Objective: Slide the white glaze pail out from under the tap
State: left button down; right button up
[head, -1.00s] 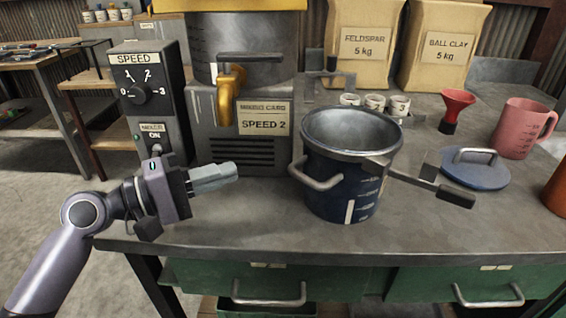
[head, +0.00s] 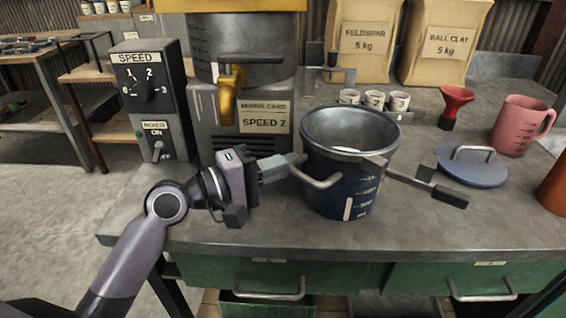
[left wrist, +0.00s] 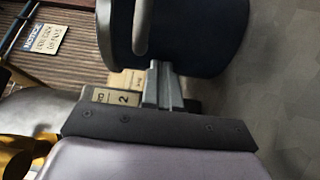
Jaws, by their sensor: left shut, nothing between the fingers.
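The pail (head: 340,188) is dark blue with a grey metal rim, side handles and white level marks; something pale shows inside. It stands upright on the bench, right of the brass tap (head: 230,95) and not directly below it. My left gripper (head: 296,160) is shut and empty, its fingertips at the pail's left side by the near handle. The left wrist view shows the shut fingers (left wrist: 157,68) against or very near the blue pail wall (left wrist: 190,35); I cannot tell if they touch. My right gripper is not in view.
A long black-ended bar (head: 450,196) sticks out right of the pail, near a blue lid (head: 470,172). Small white cups (head: 374,99), a red funnel (head: 457,100) and a pink jug (head: 520,128) stand behind. A switch box (head: 150,95) is left. Bench front is clear.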

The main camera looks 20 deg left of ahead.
aim_at(311, 168)
pick_arm(q)
jog(key=shift+d+r+p, duration=0.1)
jog(key=shift+d+p, duration=0.25)
jog(key=shift+p, duration=0.05)
jog(key=d+p, duration=0.3)
jog(key=d, duration=0.1)
jog(key=shift+r, duration=0.25)
jog(key=d+p, duration=0.1)
jog(key=d, duration=0.2)
jog(key=d+p, duration=0.2)
jog(key=shift+w+d+f, duration=0.1)
jog(key=shift+d+f, duration=0.1)
jog(key=shift+d, duration=0.2)
jog(key=shift+d+f, duration=0.1)
jog(key=shift+d, duration=0.2)
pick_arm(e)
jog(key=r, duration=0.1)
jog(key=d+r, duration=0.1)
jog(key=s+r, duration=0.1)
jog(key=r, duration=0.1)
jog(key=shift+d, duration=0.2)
pick_arm(q)
jog(key=shift+a, duration=0.15)
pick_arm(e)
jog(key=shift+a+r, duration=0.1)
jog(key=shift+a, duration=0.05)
